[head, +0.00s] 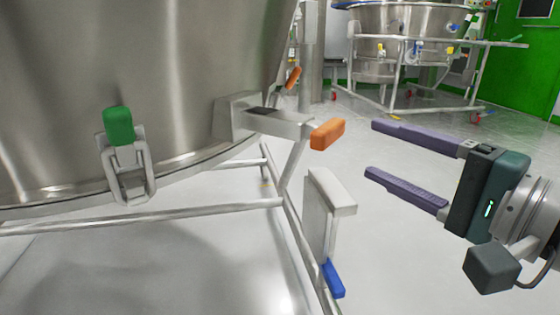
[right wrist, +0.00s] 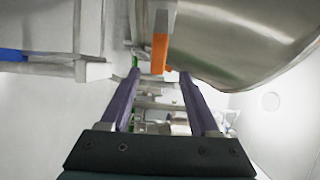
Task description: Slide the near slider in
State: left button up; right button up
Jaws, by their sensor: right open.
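The near slider is a grey bar with an orange end (head: 327,133), sticking out to the right from a metal block (head: 236,117) on the side of the steel vessel (head: 150,70). A second orange end (head: 293,78) shows farther back along the vessel. My right gripper (head: 373,149) is open and empty, a short way right of the near orange end and apart from it. In the right wrist view an orange end (right wrist: 159,52) appears ahead, between the fingertips (right wrist: 159,75) in the picture. My left gripper is in neither view.
A green-handled latch (head: 118,127) hangs on the vessel's front. A metal post (head: 330,195) with a blue handle (head: 333,279) stands below the slider on the rail frame (head: 150,217). Another vessel on a frame (head: 400,60) stands behind.

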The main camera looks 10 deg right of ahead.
aim_at(335, 137)
jog(key=b+x, duration=0.1)
jog(key=x, duration=0.4)
jog(key=b+x, duration=0.1)
jog(key=x, duration=0.2)
jog(key=shift+w+a+f+b, duration=0.15)
jog(key=shift+w+f+b, duration=0.1)
jog(key=shift+f+b, duration=0.05)
jog(key=shift+w+a+r, duration=0.1)
jog(key=shift+w+a, duration=0.2)
jog(key=shift+w, duration=0.3)
jog(key=shift+c, duration=0.4)
jog(key=c, duration=0.9)
grip_shut()
